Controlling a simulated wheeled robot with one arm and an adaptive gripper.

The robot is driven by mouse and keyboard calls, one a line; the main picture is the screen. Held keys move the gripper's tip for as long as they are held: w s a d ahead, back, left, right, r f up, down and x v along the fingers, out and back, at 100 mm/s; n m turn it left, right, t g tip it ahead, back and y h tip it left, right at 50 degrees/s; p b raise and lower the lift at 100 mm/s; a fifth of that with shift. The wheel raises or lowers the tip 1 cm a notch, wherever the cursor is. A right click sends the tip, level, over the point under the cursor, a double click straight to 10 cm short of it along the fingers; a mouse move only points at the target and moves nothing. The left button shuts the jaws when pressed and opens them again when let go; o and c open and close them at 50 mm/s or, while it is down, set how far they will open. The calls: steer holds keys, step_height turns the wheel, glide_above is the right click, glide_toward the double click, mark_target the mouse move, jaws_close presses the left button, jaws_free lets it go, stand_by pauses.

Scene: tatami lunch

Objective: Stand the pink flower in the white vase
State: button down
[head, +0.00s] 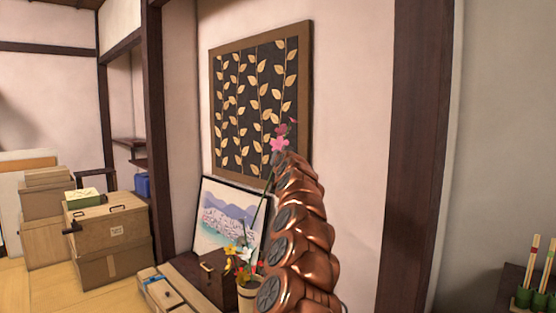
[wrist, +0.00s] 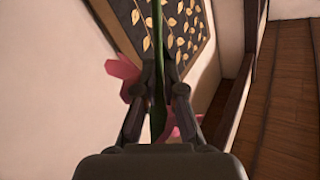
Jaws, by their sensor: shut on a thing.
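The pink flower (head: 279,143) is held up in front of the wall in the head view, its thin green stem slanting down to the left. In the wrist view my gripper (wrist: 160,70) is shut on the green stem, with pink petals (wrist: 122,76) on both sides of the fingers. In the head view my copper arm hides the gripper.
A brown wooden chest (head: 216,279) stands left of the vase, and a framed landscape picture (head: 228,222) leans behind. A dark leaf-patterned panel (head: 256,100) hangs on the wall. Cardboard boxes (head: 108,240) are stacked at left. Green cups (head: 541,299) stand at far right.

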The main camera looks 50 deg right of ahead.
steer(key=shift+r+p, duration=1.2)
steer(key=shift+r, duration=0.6)
step_height(320, 180, up, 6)
steer(key=p, duration=0.5)
steer(key=shift+r, duration=0.25)
steer(key=shift+a, duration=0.1)
